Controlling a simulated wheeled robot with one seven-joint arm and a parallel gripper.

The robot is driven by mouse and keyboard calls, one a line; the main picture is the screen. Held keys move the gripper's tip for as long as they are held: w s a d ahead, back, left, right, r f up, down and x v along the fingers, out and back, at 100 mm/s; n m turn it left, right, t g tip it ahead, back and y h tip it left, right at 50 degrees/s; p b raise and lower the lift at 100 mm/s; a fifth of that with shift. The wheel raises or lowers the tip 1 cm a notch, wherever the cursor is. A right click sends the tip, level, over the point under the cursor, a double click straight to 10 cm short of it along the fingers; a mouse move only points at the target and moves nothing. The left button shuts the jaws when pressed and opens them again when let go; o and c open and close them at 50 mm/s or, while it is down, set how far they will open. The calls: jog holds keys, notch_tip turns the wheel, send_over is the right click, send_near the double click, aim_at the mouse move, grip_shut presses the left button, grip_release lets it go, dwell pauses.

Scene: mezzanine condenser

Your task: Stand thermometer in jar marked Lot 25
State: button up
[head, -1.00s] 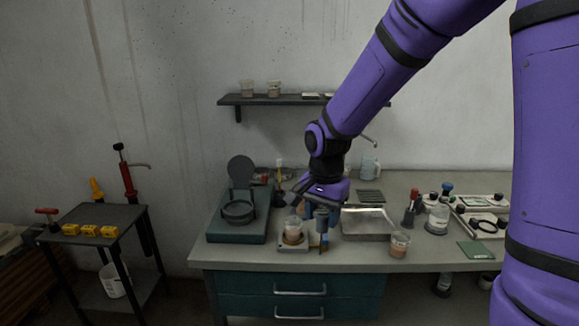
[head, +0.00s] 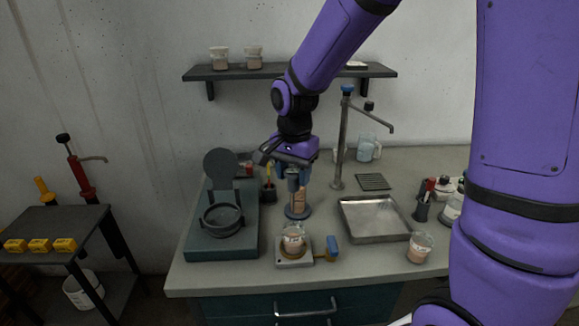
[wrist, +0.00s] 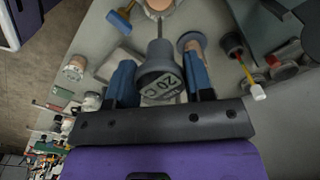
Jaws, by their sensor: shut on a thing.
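My gripper (head: 297,180) is above the bench, behind the jar on the small scale. In the wrist view its blue fingers (wrist: 160,85) are shut on the thermometer (wrist: 160,58), a grey head reading "20 C" with a thin stem pointing away from the gripper. In the head view the thermometer is hard to pick out. A glass jar (head: 293,242) with tan contents stands on the scale; a tan round top, likely this jar, shows at the wrist view's top edge (wrist: 178,4). Another jar (head: 420,248) stands further right. I cannot read any lot label.
A metal tray (head: 375,220) lies right, a tap (head: 342,140) behind. Two jars (head: 220,60) stand on the shelf (head: 290,71).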

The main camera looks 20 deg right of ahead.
aim_at(293, 211)
jog(key=shift+f, duration=5.75)
jog(key=o, duration=1)
jog(key=shift+o, duration=0.2)
jog(key=shift+r, duration=0.1)
notch_tip(293, 211, up, 11)
jog(key=shift+f, duration=0.2)
jog(key=shift+r, duration=0.1)
